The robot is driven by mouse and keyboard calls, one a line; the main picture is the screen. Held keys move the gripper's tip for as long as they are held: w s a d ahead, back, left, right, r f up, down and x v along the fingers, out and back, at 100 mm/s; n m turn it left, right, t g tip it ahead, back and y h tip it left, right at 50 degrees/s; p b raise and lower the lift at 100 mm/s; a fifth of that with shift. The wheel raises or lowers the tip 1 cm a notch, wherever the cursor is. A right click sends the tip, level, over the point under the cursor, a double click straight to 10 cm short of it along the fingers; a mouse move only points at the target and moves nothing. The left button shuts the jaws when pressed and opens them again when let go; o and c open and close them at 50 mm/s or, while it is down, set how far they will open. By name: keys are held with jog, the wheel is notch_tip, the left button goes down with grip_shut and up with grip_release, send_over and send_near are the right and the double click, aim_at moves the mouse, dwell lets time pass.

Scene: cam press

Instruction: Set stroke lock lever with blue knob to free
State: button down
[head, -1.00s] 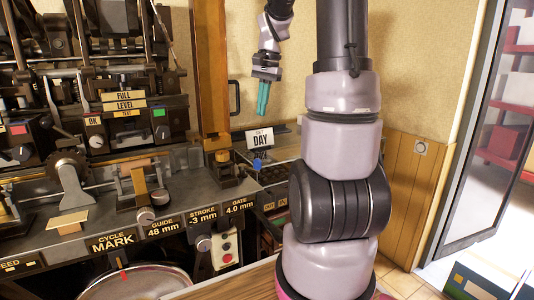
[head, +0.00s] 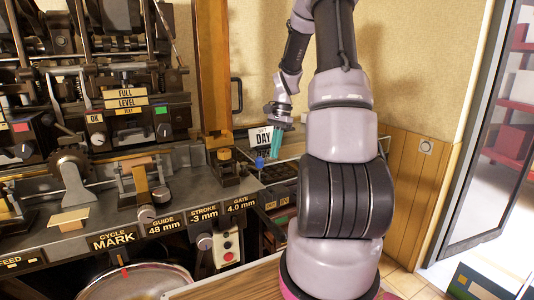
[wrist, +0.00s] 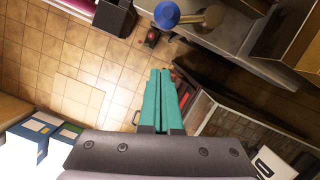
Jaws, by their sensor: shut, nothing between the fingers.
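The stroke lock lever's round blue knob (head: 260,162) shows small at the right end of the machine's bench, just below the DAY sign. In the wrist view the blue knob (wrist: 166,14) is at the top edge, with a brownish rounded part (wrist: 212,17) beside it on the right. My gripper (head: 276,153) is just to the right of the knob and slightly higher in the picture. Its teal fingers (wrist: 161,72) are shut together and empty, apart from the knob in the wrist view. The lever's pivot and its markings cannot be made out.
The DAY sign (head: 262,138) stands close behind my fingers. A wooden post (head: 214,70) rises to the left. Plates for stroke (head: 204,213) and gate (head: 241,204) line the bench front. The wrist view shows tiled floor (wrist: 85,60) beyond the fingers.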

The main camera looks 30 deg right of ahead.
jog(key=shift+s+a+r, duration=0.1)
jog(key=shift+s+a, duration=0.15)
jog(key=shift+a, duration=0.4)
jog(key=shift+s+a+f, duration=0.1)
jog(key=shift+s+a, duration=0.1)
jog(key=shift+a, duration=0.4)
jog(key=shift+s+a+r, duration=0.1)
jog(key=shift+s+a, duration=0.15)
jog(key=shift+a, duration=0.4)
